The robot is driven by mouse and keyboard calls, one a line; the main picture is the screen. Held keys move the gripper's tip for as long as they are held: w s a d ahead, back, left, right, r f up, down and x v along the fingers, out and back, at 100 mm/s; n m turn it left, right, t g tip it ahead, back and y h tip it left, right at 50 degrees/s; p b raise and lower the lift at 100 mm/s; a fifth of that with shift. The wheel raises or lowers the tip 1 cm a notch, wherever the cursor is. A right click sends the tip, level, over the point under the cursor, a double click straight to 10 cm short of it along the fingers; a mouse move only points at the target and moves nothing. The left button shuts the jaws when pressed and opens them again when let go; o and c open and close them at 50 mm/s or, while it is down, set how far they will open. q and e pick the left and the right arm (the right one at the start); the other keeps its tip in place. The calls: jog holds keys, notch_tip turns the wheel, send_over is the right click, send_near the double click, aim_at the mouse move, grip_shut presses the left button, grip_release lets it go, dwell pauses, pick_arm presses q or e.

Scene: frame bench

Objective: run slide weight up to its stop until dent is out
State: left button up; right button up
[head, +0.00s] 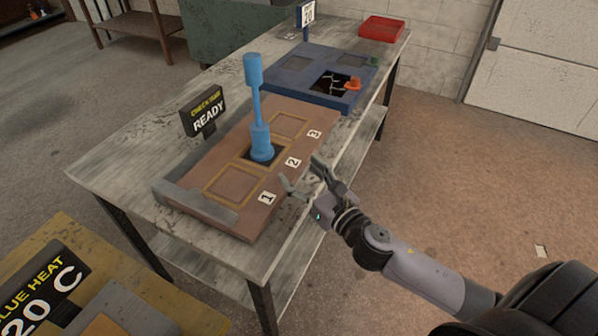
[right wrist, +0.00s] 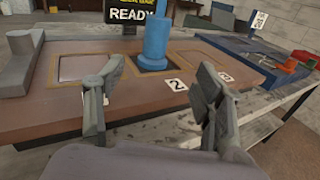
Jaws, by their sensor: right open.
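A blue slide hammer (head: 261,137) stands upright on the brown panel (head: 225,158), at the middle square, the one beside label 2. Its thick weight (head: 260,137) sits low on the rod, just above the base, and a wider stop (head: 253,69) caps the top. My right gripper (head: 302,178) is open and empty at the panel's right edge, near labels 1 and 2, apart from the tool. My left gripper is not in view. Any dent under the base is hidden.
A sign reading READY (head: 204,112) stands behind the panel. A blue panel (head: 310,72) with a dark opening and an orange piece (head: 352,84) lies farther along the bench. A red tray (head: 380,28) is at the far end.

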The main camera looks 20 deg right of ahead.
aim_at(265, 140)
jog(key=shift+n, duration=0.4)
jog(key=w+a, duration=0.1)
jog(key=w, duration=0.4)
jog(key=w+a+p, duration=0.1)
jog(key=w, duration=0.5)
jog(key=w+a, duration=0.1)
jog(key=w, duration=0.5)
jog(key=shift+w+a+p, duration=0.1)
jog(key=shift+a+p, duration=0.2)
jog(key=shift+p, duration=0.05)
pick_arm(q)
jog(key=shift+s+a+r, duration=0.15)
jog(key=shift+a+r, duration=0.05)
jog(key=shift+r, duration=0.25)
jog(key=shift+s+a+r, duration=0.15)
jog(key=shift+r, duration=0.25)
pick_arm(e)
jog(key=shift+c, duration=0.5)
grip_shut()
